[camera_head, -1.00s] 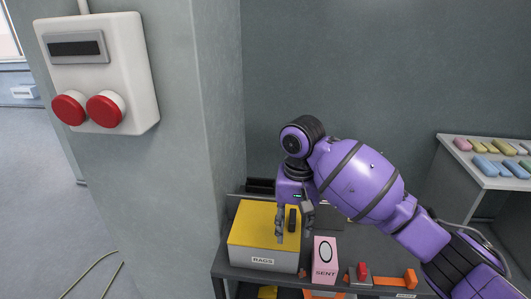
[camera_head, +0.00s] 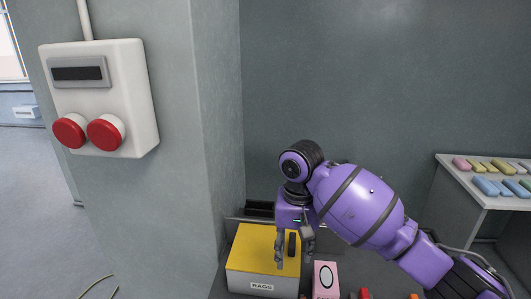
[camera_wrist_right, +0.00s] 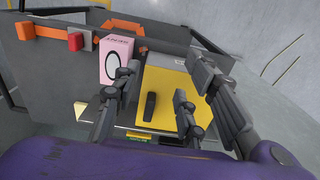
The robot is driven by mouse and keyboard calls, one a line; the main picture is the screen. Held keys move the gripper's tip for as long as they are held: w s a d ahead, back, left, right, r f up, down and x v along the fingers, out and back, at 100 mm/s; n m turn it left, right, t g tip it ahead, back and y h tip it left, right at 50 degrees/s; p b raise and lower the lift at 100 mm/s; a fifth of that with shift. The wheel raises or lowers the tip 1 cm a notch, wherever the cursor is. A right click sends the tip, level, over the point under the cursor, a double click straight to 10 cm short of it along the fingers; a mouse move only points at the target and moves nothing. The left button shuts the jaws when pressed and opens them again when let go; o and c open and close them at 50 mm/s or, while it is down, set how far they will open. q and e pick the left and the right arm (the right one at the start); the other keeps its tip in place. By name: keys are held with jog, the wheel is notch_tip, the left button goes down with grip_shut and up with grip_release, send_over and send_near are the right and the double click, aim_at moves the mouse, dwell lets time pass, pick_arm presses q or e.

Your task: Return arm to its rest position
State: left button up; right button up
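My right arm (camera_head: 360,205) is purple and reaches in from the lower right. Its gripper (camera_head: 293,246) hangs down over the yellow lid of a grey box labelled RAGS (camera_head: 262,287). The gripper's dark fingers stand apart, with nothing between them that I can see held. In the right wrist view the open gripper (camera_wrist_right: 147,97) shows with its fingers spread above the yellow lid (camera_wrist_right: 175,95). A black upright piece (camera_wrist_right: 150,105) on the lid lies between the fingers in the picture; I cannot tell whether they touch it. My left gripper is not in view.
A pink carton (camera_head: 326,280) stands beside the RAGS box. A white panel with two red buttons (camera_head: 100,97) is on the grey pillar (camera_head: 185,200) at left. A side shelf (camera_head: 478,195) at right holds several coloured pieces. The back wall above my arm is clear.

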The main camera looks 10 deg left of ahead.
jog(key=s+f+t+y, duration=0.2)
jog(key=s+f+y, duration=0.15)
jog(key=f, duration=0.95)
jog(key=s+f+t+y, duration=0.2)
jog(key=s+f, duration=0.2)
jog(key=f, duration=0.8)
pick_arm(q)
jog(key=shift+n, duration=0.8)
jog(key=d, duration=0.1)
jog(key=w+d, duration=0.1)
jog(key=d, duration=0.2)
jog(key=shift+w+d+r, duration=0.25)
pick_arm(e)
jog(key=s+d+f+t+h, duration=0.2)
jog(key=s+d+f, duration=0.2)
jog(key=s+d, duration=0.5)
jog(key=s+d+f+t+h, duration=0.3)
jog(key=s+d+f, duration=0.1)
jog(key=s+d, duration=0.6)
jog(key=shift+s, duration=0.6)
